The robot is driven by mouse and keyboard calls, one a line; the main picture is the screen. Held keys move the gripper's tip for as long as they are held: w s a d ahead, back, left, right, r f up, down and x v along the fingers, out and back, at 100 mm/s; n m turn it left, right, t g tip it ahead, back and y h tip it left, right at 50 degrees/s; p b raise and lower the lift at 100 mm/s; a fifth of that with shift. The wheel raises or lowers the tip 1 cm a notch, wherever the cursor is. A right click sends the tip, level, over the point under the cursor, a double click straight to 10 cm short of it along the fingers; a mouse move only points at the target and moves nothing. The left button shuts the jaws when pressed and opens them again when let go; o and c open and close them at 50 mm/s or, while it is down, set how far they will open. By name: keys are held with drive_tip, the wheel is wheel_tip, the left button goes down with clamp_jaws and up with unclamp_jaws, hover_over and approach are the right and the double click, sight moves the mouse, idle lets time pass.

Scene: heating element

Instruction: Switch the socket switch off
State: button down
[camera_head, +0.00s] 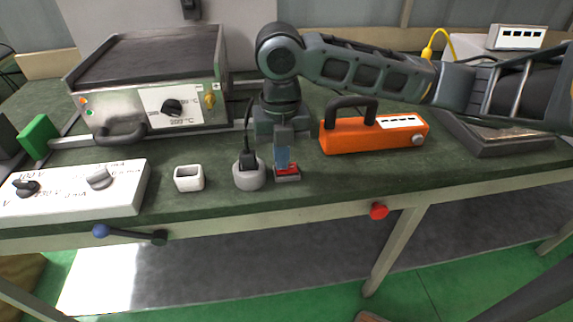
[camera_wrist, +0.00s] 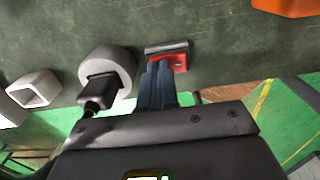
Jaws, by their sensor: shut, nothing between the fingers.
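The socket switch (camera_head: 287,174) is a small grey block with a red rocker, at the front edge of the green bench top. In the wrist view the switch (camera_wrist: 180,62) shows its red part just past my fingertips. My gripper (camera_head: 283,164) points down over the switch, its fingers shut and empty. In the wrist view my gripper's fingertips (camera_wrist: 160,68) are at the red rocker and hide part of it. They look very close to it or touching; I cannot tell which. The rocker's tilt is not clear.
A round grey socket (camera_head: 249,178) with a black plug stands just left of the switch. A white square ring (camera_head: 189,178) and a white box with knobs (camera_head: 70,192) lie further left. A hot plate (camera_head: 150,85) stands behind. An orange case (camera_head: 375,135) is at the right.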

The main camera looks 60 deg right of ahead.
wheel_tip(320, 180, up, 7)
drive_tip(key=p, duration=0.4)
drive_tip(key=shift+f+p, duration=0.15)
drive_tip(key=shift+p, duration=0.2)
idle(0.4)
